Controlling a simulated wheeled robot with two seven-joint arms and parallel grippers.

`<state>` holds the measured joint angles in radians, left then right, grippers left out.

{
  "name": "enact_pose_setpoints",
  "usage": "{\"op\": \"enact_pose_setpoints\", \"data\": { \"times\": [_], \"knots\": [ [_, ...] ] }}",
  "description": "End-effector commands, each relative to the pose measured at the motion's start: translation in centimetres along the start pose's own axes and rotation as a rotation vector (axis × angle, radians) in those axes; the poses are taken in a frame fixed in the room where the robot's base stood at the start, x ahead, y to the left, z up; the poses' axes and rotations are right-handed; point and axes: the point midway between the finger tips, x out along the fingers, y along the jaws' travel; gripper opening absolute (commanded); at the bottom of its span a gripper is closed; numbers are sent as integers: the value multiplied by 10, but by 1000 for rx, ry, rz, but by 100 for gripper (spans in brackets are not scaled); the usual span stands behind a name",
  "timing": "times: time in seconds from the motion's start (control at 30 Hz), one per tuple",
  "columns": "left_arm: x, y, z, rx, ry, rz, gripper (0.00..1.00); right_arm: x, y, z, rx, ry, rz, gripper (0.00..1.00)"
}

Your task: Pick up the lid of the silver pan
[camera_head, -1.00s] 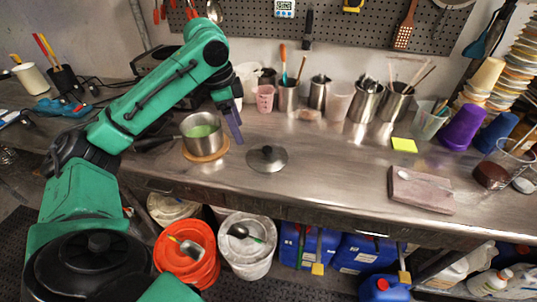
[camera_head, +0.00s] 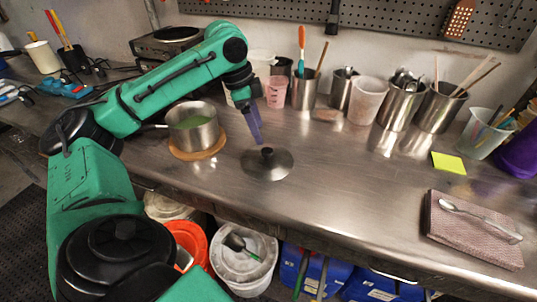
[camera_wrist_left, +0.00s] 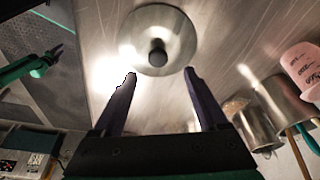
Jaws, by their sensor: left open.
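The lid (camera_head: 267,164) is a round metal disc with a dark knob, lying flat on the steel bench. It also shows at the top of the left wrist view (camera_wrist_left: 158,25), with its knob beyond and between my fingertips. My left gripper (camera_head: 258,138) is open and empty, just above and behind the lid; its two dark fingers (camera_wrist_left: 158,78) are apart in the left wrist view.
Cups and metal containers with tools (camera_head: 403,103) line the back of the bench. A pink measuring cup (camera_head: 275,92) stands behind my gripper. A folded cloth with a spoon (camera_head: 470,235) and a yellow note (camera_head: 448,163) lie right. Bench right of the lid is clear.

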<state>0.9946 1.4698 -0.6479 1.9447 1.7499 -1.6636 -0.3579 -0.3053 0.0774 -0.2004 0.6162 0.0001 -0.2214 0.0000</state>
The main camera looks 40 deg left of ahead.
Motion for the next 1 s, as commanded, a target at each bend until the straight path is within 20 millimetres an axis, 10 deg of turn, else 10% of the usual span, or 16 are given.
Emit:
{"op": "enact_pose_setpoints", "data": {
  "times": [0.4,0.67,0.87,1.0],
  "knots": [
    [68,3,-1,0,0,0,76,-2,2,-6,1,11,3,50],
    [75,3,-1,0,1,-2,76,-2,3,-6,0,11,4,50],
    [75,2,-1,0,1,-1,0,-2,4,-6,0,11,5,50],
    [75,2,-1,0,1,-2,0,-2,4,-6,0,11,5,50]
  ]
}}
